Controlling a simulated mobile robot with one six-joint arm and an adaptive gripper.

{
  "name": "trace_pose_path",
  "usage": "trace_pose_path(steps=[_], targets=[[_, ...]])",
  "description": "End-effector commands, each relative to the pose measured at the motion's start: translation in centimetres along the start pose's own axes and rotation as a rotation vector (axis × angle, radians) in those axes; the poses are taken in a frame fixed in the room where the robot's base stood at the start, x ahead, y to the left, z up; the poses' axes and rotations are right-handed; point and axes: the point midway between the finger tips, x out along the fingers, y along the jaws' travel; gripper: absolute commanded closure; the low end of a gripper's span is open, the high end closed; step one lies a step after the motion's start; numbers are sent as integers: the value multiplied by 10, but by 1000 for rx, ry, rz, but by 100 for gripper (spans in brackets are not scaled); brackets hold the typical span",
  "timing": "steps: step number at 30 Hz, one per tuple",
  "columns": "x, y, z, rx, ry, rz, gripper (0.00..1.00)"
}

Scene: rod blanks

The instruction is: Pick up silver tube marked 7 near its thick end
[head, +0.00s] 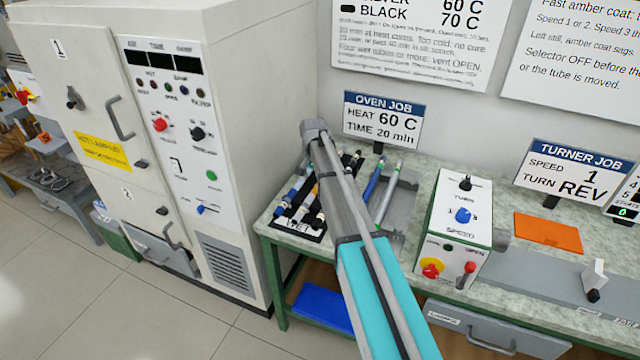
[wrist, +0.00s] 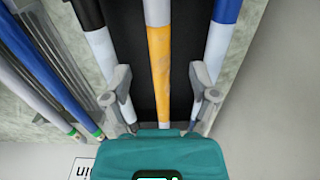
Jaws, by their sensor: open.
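My gripper (wrist: 166,90) is open in the wrist view, its two fingers apart above the dark mat. An orange-banded silver tube (wrist: 158,55) runs between the fingers. A black-ended pale tube (wrist: 102,50) lies by the left finger, and a blue-ended silver tube (wrist: 217,45) by the right one. No number shows on any tube, so I cannot tell which is marked 7. In the head view several tubes lie on the mat marked WET (head: 290,225), partly behind my arm. My gripper is hidden there.
A grey tray (head: 402,205) beside the mat holds a blue tube (head: 374,180) and a pale tube (head: 388,195). The OVEN JOB sign (head: 382,118) stands behind. The oven cabinet (head: 225,160) is left, the turner box (head: 455,225) right.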

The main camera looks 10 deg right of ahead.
Motion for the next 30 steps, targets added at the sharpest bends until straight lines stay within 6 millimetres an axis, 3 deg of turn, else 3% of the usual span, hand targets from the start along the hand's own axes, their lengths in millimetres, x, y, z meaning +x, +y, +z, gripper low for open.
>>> trace_pose_path(steps=[11,30], targets=[[3,0,0,0,0,0,25],[48,0,1,0,0,0,25]])
